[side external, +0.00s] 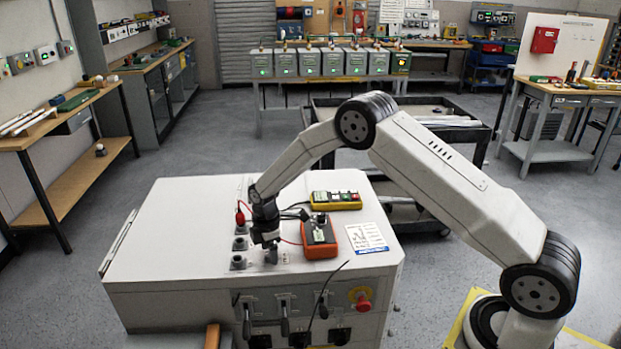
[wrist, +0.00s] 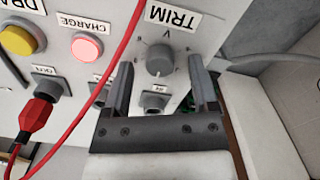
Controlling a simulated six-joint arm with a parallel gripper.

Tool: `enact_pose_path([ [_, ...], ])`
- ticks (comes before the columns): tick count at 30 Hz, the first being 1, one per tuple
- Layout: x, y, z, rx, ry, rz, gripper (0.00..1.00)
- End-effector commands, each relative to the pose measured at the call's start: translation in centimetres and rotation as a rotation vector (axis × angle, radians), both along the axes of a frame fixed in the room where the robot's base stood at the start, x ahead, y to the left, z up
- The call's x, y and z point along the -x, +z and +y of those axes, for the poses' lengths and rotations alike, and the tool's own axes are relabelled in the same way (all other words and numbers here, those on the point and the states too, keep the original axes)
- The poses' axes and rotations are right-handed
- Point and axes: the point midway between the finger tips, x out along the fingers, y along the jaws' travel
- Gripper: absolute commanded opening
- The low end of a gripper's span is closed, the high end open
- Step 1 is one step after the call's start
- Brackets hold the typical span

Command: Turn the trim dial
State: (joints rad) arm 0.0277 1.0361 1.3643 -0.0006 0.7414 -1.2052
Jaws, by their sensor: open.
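The trim dial (wrist: 160,61) is a grey round knob on a white panel, under a label reading TRIM, in the wrist view. My gripper (wrist: 162,80) is open, with one finger on each side of the dial in the picture and a gap to it on both sides. I cannot tell how far the fingertips are from the panel. In the side view my gripper (side external: 267,243) points down over the front part of the white cabinet top (side external: 190,215). The dial is too small to make out there.
A red plug (wrist: 37,117) with a red cable sits in a socket left of my gripper. A lit red CHARGE button (wrist: 87,47) and a yellow button (wrist: 18,40) are nearby. An orange meter (side external: 320,238) stands close to my gripper. A yellow pendant (side external: 335,200) lies behind it.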

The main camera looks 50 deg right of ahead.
Motion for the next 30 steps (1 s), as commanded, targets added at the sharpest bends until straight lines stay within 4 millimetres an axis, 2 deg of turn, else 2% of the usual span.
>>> enact_pose_path([
  [11, -0.01, -0.52, 0.01, 0.000, 0.000, -0.001, 0.76],
  [12, -0.01, -0.52, 0.01, 0.000, 0.000, -0.001, 0.69],
  [14, -0.01, -0.52, 0.00, 0.000, 0.000, 0.000, 0.50],
  [18, 0.00, -0.52, 0.00, 0.000, 0.000, 0.000, 0.06],
  [19, 0.00, -0.51, 0.00, 0.000, 0.000, 0.000, 0.00],
  [30, -0.01, -0.51, 0.00, 0.000, -0.029, 0.000, 0.00],
])
